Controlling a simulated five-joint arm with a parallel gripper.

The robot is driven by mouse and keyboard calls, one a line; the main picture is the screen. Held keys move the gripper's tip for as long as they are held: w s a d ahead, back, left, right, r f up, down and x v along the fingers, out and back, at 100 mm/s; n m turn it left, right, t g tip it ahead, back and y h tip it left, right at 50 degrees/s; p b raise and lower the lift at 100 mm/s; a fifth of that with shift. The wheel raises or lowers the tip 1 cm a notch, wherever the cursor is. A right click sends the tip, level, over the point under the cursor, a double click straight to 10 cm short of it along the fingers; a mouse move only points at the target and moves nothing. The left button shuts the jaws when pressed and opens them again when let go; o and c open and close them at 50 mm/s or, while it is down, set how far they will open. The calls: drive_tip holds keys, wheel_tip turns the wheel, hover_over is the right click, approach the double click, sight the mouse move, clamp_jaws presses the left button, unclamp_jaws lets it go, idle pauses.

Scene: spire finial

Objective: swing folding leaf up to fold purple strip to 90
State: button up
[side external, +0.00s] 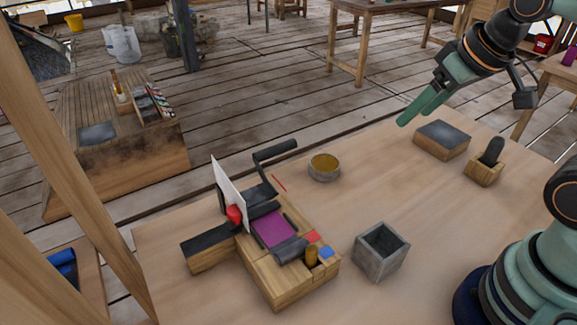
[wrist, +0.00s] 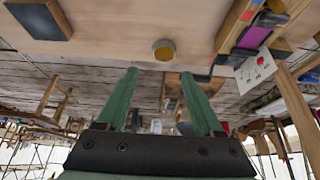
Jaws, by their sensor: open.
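The wooden bending device (side external: 290,278) stands on the table left of centre. The purple strip (side external: 272,229) lies flat on it; it also shows at the upper right of the wrist view (wrist: 254,38). What looks like the folding leaf (side external: 262,193) is a dark plate beside the strip's far edge, with a bent arm and a black handle grip (side external: 276,150). The leaf looks low, but its exact angle is unclear. My gripper (side external: 402,122) is open and empty, above the table's far edge, well right of the handle. Its green fingers show apart in the wrist view (wrist: 159,75).
A white card (side external: 228,193) stands upright on the device near a red knob (side external: 235,214). A round tin (side external: 324,167) stands between device and gripper. A grey open box (side external: 381,251), a dark-topped block (side external: 442,139) and a wooden holder (side external: 484,172) stand to the right.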

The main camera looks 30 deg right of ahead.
drive_tip(key=shift+c, duration=0.6)
drive_tip(key=n+g, duration=0.3)
drive_tip(key=n, duration=1.5)
hover_over(281, 145)
drive_tip(key=s, duration=0.2)
drive_tip(key=s+x, duration=0.1)
drive_tip(key=x, duration=1.2)
drive_tip(key=s+x, duration=0.1)
drive_tip(key=x, duration=0.3)
drive_tip(key=shift+w+f, duration=0.1)
drive_tip(key=shift+f, duration=0.1)
clamp_jaws()
